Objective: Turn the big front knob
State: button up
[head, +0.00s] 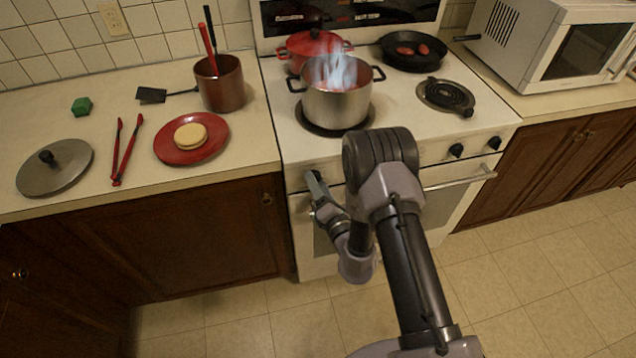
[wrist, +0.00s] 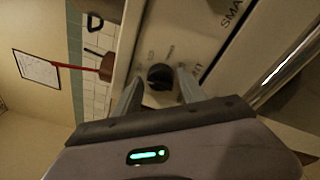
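A black stove knob (wrist: 160,77) sits on the white front panel in the wrist view, with printed lettering around it. My gripper (wrist: 159,75) is open, with one finger on each side of the knob. A gap shows between the knob and each finger, so it is not gripped. In the head view my gripper (head: 314,180) is at the left part of the stove's front, and my arm and gripper hide this knob. Two other black knobs, one (head: 456,150) and another (head: 494,142), show on the right of the panel.
A steaming steel pot (head: 337,104) stands on the front left burner, with a red pot (head: 311,42) behind it. A pan (head: 413,52) is at the back right. The oven handle (head: 460,181) juts out below the panel. The floor (head: 545,262) before the stove is clear.

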grip_shut()
jog(key=shift+m, duration=0.4)
jog(key=m, duration=0.4)
jog(key=m+t+p, duration=0.1)
jog(key=m, duration=0.4)
jog(key=shift+f+t+h, duration=0.15)
jog(key=shift+t+h, duration=0.15)
jog(key=shift+m, duration=0.4)
